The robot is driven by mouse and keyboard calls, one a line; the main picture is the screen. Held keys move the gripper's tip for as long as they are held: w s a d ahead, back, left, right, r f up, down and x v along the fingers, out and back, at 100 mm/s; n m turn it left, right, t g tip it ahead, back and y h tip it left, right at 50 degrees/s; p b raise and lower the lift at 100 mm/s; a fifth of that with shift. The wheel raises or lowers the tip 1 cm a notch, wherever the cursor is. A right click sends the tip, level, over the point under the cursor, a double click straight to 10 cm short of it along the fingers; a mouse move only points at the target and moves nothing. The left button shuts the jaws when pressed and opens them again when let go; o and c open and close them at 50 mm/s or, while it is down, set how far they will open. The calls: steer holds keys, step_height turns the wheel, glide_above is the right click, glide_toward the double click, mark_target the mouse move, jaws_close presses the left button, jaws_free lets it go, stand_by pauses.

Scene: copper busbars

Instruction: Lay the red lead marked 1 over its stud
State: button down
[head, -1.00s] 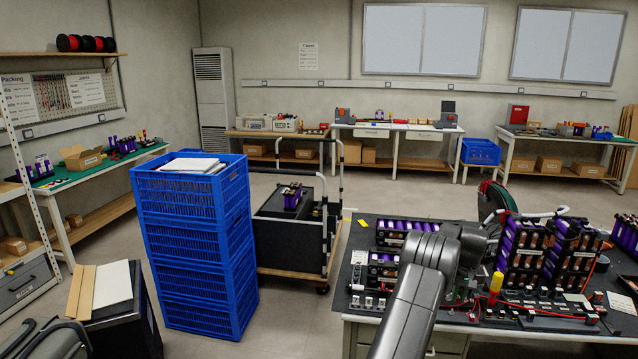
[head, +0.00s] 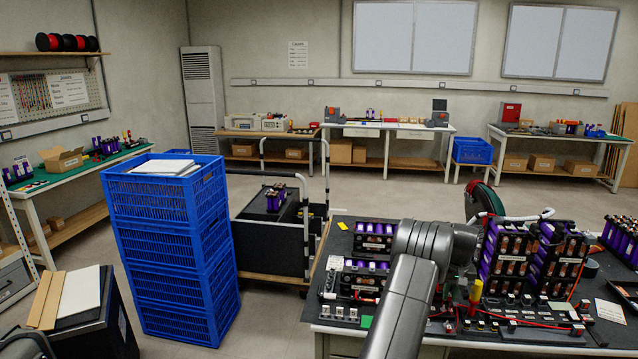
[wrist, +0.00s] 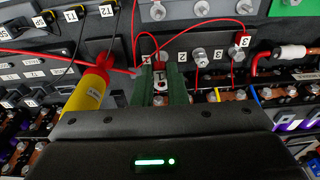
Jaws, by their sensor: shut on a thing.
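My gripper (wrist: 160,92) shows in the wrist view, its two green fingers closed together on the end of a red lead (wrist: 143,42). The lead loops up and away behind the fingers. The stud marked 1 is not clear, hidden by or near the fingers.
A yellow and red tool (wrist: 88,92) stands close left of the fingers; it also stands upright in the head view (head: 476,291). Purple cell packs (head: 500,255) rise behind the work area. Another red lead end (wrist: 265,62) lies at the right. Stacked blue crates (head: 170,250) stand left.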

mark_target(449, 297)
steer(key=shift+s+a+r, duration=0.1)
steer(key=shift+a, duration=0.05)
steer(key=shift+r+p, duration=0.1)
steer(key=shift+p, duration=0.55)
steer(key=shift+f+b, duration=1.05)
steer(key=shift+f, duration=1.2)
steer(key=shift+r, duration=0.3)
steer(key=shift+f, duration=0.2)
steer(key=shift+f+b, duration=0.75)
steer(key=shift+f, duration=0.2)
steer(key=shift+f, duration=0.2)
steer(key=c, duration=1.4)
jaws_free()
